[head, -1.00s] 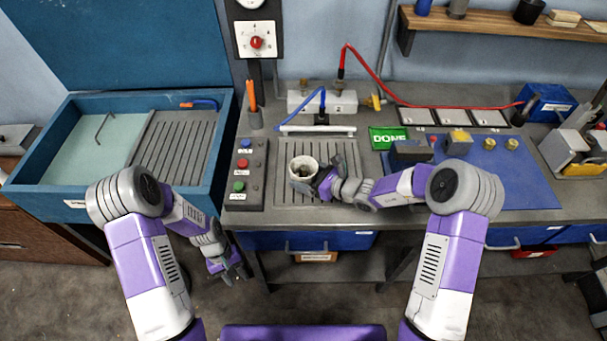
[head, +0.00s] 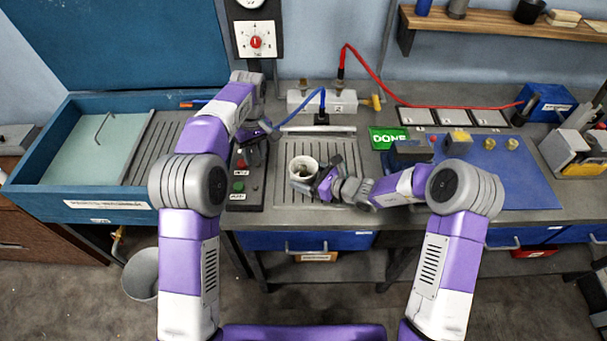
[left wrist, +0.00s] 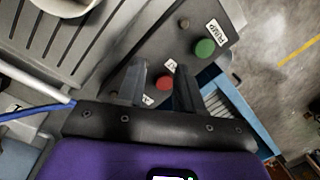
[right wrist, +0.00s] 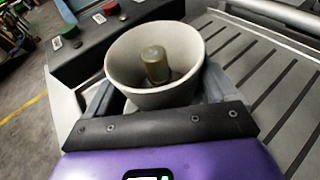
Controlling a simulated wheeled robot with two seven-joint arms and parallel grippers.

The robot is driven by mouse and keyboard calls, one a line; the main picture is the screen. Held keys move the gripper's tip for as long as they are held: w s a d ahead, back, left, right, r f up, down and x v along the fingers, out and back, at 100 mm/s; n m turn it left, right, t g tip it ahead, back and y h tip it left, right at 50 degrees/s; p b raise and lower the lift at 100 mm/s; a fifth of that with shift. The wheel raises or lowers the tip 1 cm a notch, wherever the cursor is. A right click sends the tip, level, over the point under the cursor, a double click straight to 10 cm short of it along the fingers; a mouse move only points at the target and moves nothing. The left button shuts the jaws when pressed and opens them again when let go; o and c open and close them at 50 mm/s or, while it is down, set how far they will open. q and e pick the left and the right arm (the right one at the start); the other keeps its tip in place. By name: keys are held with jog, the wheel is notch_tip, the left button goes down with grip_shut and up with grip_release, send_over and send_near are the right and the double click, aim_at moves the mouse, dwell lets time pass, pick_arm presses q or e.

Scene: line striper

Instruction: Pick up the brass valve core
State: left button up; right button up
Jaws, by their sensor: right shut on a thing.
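A brass cylinder, which looks like the valve core (right wrist: 155,65), stands upright inside a pale grey cup (right wrist: 127,60) in the right wrist view. In the head view the cup (head: 303,164) sits on the grooved grey tray, and its contents are hard to make out. My right gripper (head: 318,184) is shut on the cup, with a finger on each side of its wall. My left gripper (head: 252,150) is open and empty above the button panel. In the left wrist view its fingers (left wrist: 158,76) are apart, with the red button (left wrist: 165,83) seen between them.
The button panel (head: 240,198) lies left of the grooved tray (head: 345,155). A blue-walled sink (head: 105,208) is at the left. A blue mat (head: 530,180) with two brass pieces (head: 500,144) is at the right. A blue hose (head: 302,103) curves behind the tray.

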pick_arm(q)
notch_tip(320, 180, up, 5)
jog(key=m+t, duration=0.1)
jog(key=m, duration=0.1)
send_over(303, 168)
jog(key=shift+h, duration=0.3)
jog(key=f, duration=0.7)
jog(key=shift+w, duration=0.4)
jog(key=shift+s+f, duration=0.2)
jog(key=shift+f, duration=1.1)
jog(key=shift+s+f, duration=0.15)
jog(key=shift+f, duration=1.15)
grip_shut()
